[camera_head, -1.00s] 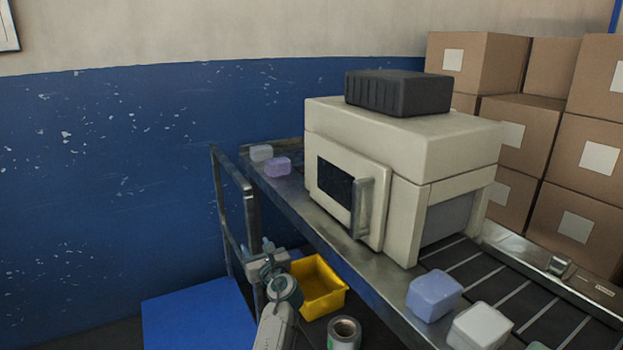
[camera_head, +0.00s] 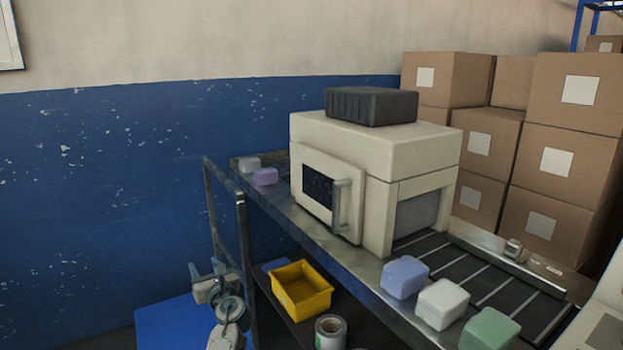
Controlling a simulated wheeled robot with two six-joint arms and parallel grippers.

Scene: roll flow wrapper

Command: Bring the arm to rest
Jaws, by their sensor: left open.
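My left gripper (camera_head: 212,276) is at the lower left of the head view, in front of the table's left-end frame and over the blue panel (camera_head: 165,322) on the floor. Its fingers point up and away, apart, with nothing seen between them. The cream wrapping machine (camera_head: 375,150) stands on the conveyor table with its front door shut and a black box (camera_head: 371,105) on top. My right gripper is not in view.
Cardboard boxes (camera_head: 560,165) are stacked behind.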

